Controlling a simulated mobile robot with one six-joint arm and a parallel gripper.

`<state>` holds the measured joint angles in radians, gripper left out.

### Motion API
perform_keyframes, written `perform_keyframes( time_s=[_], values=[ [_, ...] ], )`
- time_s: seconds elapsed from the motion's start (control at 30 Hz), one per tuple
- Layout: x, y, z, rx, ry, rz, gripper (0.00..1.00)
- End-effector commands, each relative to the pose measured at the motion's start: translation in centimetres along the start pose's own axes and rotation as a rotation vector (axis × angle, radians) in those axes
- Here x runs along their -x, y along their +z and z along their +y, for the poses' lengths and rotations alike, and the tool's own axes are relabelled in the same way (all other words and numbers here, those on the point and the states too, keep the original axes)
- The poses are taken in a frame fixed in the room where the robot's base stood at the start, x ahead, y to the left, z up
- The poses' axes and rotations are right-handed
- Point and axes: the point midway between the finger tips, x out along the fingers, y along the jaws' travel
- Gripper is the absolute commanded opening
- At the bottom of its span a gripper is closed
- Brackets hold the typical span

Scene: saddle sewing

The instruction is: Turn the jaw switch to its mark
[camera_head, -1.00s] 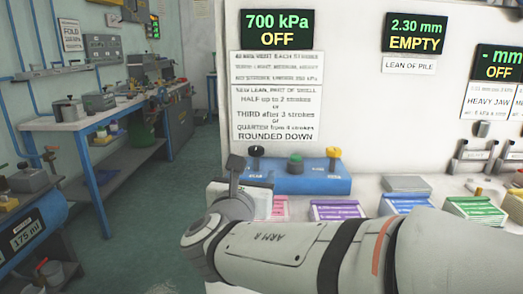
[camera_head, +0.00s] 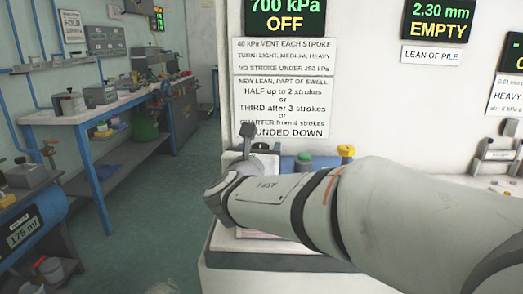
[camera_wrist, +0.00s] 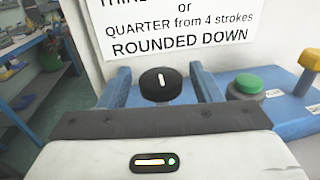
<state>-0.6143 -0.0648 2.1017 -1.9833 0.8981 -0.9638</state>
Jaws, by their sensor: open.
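A round black knob with a white pointer line, apparently the jaw switch (camera_wrist: 160,84), stands on a blue control box (camera_wrist: 285,112). Its line points nearly straight away from me in the wrist view. My gripper (camera_wrist: 161,76) is open, with one blue finger on each side of the knob and a visible gap on both sides. Any mark around the knob's base is hidden behind my gripper body. In the head view the knob (camera_head: 260,146) is small and partly blocked by my wrist, and the fingers cannot be made out.
A green button (camera_wrist: 245,85) and a yellow knob (camera_wrist: 309,60) sit to the right on the same box. A wall sign (camera_head: 284,105) stands close behind. A pressure display (camera_head: 285,16) reads 700 kPa OFF; another (camera_head: 438,22) reads 2.30 mm EMPTY. Open floor lies left.

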Motion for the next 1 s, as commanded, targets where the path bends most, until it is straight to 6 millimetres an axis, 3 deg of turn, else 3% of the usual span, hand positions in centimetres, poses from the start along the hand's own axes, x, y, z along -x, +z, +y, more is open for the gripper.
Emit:
perform_keyframes(
  time_s=[0.27,0.77,1.0],
  values=[
    [-0.17,0.01,-0.09,0.000,-0.002,0.000,0.57],
    [-0.18,0.02,-0.15,0.000,-0.003,0.000,0.17],
    [-0.24,0.09,-0.18,0.000,-0.019,0.001,0.15]
  ],
)
